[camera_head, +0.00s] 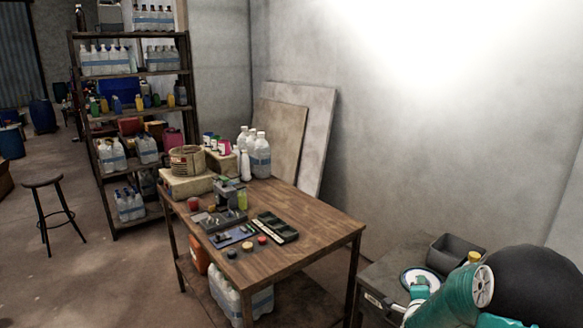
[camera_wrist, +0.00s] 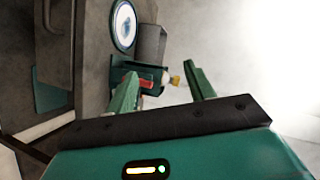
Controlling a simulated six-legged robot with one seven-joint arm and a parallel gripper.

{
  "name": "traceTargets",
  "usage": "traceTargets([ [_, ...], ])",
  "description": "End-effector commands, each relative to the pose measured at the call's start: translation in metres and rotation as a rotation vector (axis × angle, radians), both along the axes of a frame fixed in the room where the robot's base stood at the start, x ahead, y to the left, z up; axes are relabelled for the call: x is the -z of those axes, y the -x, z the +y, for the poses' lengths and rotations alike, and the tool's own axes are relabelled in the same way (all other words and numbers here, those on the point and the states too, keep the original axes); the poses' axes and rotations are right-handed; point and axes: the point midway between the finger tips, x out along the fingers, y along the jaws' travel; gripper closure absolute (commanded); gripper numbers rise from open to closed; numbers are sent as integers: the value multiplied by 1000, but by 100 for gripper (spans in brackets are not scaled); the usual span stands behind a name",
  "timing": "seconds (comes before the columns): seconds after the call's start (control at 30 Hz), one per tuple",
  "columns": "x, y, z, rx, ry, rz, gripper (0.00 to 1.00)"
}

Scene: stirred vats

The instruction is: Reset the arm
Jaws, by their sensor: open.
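My gripper (camera_wrist: 165,92) shows in the wrist view with its two green fingers spread apart and nothing held between them. Beyond the fingers is a grey surface carrying a round white and blue disc (camera_wrist: 124,25), a grey bin (camera_wrist: 150,42) and a small yellow-topped item (camera_wrist: 175,80). In the head view, my teal arm is folded at the lower right, over the grey cabinet (camera_head: 385,285). The fingertips cannot be made out clearly there.
A wooden table (camera_head: 310,240) stands mid-view with bottles, a box and small tools on it. A shelf rack (camera_head: 112,190) full of bottles stands behind it, with a stool (camera_head: 45,182) at left. Boards (camera_head: 310,125) lean on the wall. The floor at left front is clear.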

Motion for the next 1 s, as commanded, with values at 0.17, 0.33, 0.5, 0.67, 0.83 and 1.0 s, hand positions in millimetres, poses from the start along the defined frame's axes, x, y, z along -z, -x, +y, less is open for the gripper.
traceTargets([
  [0.17, -54, 10, 51, -186, 108, 156, 47],
  [0.33, -92, 37, 96, -359, 222, 307, 47],
  [0.5, -125, 78, 136, -530, 347, 448, 47],
  [0.67, -149, 127, 167, -690, 467, 574, 47],
  [0.83, -166, 189, 193, -862, 596, 700, 47],
  [1.0, -176, 256, 211, -1032, 720, 816, 47],
])
